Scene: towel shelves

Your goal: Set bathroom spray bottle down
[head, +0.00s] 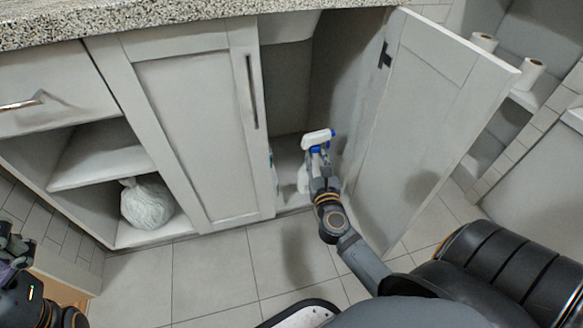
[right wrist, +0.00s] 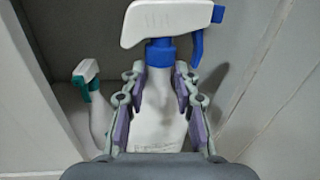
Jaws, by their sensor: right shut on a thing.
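A white spray bottle with a blue collar and trigger (head: 317,139) is inside the open cabinet in the head view. It fills the middle of the right wrist view (right wrist: 160,115), upright, with its white head at the top. My right gripper (head: 320,160) reaches into the cabinet and is shut on the bottle's neck and upper body, a finger on each side (right wrist: 156,100). The bottle's base is hidden by my gripper, so I cannot tell whether it touches the cabinet floor. My left gripper (head: 14,250) is at the far left edge, only partly visible.
A second spray bottle with a green trigger (right wrist: 88,85) stands left of the held one. The cabinet's right door (head: 430,115) is swung open beside my right arm; the left door (head: 195,130) is closed. A white bag (head: 147,203) sits on the open lower shelf at left.

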